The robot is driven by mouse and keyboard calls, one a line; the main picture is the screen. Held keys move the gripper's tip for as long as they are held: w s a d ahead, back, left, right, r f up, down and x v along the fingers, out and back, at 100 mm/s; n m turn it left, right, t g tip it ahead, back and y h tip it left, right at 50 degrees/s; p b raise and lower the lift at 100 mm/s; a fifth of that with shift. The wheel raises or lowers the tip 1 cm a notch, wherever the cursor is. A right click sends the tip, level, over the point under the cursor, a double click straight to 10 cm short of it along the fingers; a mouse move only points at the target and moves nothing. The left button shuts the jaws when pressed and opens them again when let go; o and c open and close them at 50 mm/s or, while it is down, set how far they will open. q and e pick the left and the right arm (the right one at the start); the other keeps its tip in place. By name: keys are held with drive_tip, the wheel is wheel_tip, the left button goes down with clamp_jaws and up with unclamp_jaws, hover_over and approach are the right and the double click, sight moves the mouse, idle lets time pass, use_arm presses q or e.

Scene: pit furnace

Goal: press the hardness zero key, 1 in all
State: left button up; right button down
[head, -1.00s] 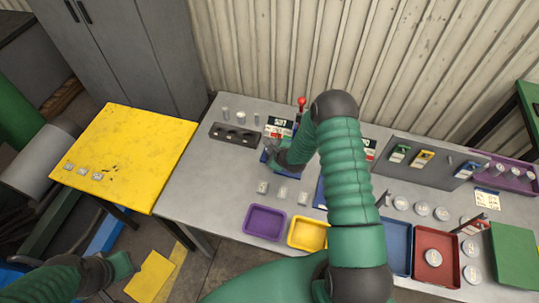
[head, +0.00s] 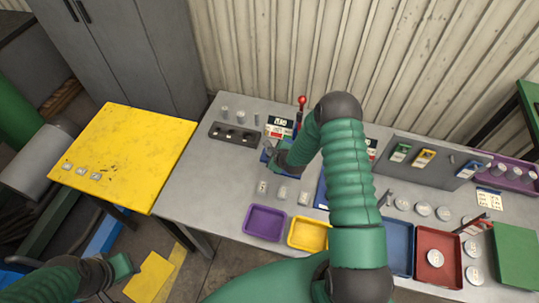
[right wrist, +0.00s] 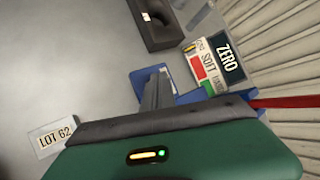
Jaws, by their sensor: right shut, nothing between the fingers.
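The hardness tester has a blue base, a dark display (right wrist: 228,62) reading ZERO, and a SOFT/HARD card (right wrist: 204,68) with red and green patches. In the head view its display and card (head: 281,122) stand beyond my right gripper, with a red-knobbed lever (head: 302,100) behind. My right gripper (head: 270,154) is shut and empty, low at the tester's blue base. In the right wrist view its closed fingers (right wrist: 155,92) point down over the blue base; the key and any contact are hidden. My left gripper (head: 126,264) hangs at the lower left, its jaws unclear.
A dark block with holes (head: 234,133) stands left of the tester. Several small labelled pieces lie in front, including the LOT 62 tag (right wrist: 53,138). Purple (head: 264,222), yellow (head: 307,233) and red (head: 438,255) trays line the front edge. A yellow table (head: 130,150) stands left.

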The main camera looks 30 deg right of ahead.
drive_tip(key=shift+f, duration=0.15)
idle(0.3)
drive_tip(key=shift+r+p, duration=0.45)
drive_tip(key=shift+r, duration=0.4)
wheel_tip(320, 180, up, 5)
drive_tip(key=p, duration=0.3)
drive_tip(key=shift+r+p, duration=0.1)
drive_tip(key=shift+p, duration=0.3)
